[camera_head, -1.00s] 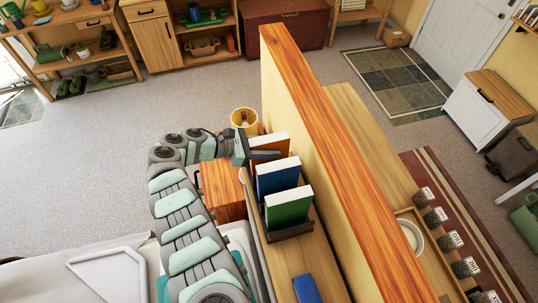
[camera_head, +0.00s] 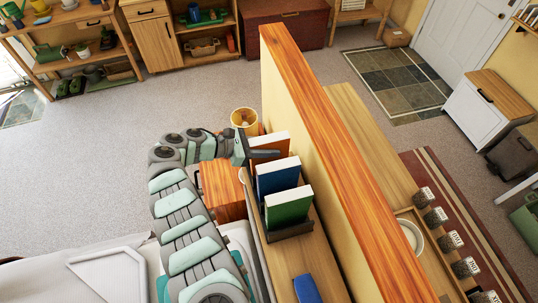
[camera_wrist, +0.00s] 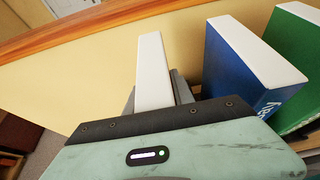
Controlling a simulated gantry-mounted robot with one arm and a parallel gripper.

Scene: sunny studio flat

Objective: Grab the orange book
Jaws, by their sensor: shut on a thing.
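The orange book (camera_head: 270,140) stands upright at the far end of a row of books on the shelf, beside the wooden partition. My gripper (camera_head: 264,154) is shut on it. In the wrist view the book shows its white page edge (camera_wrist: 153,68) between my gripper's fingers (camera_wrist: 157,95). Its lower part is hidden in the head view by my gripper and the blue book, so I cannot tell whether it touches the shelf.
A blue book (camera_head: 278,176) and a green book (camera_head: 288,206) stand close by in a dark holder (camera_head: 292,231). The partition (camera_head: 320,150) rises just right of the row. A blue item (camera_head: 306,289) lies nearer on the shelf.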

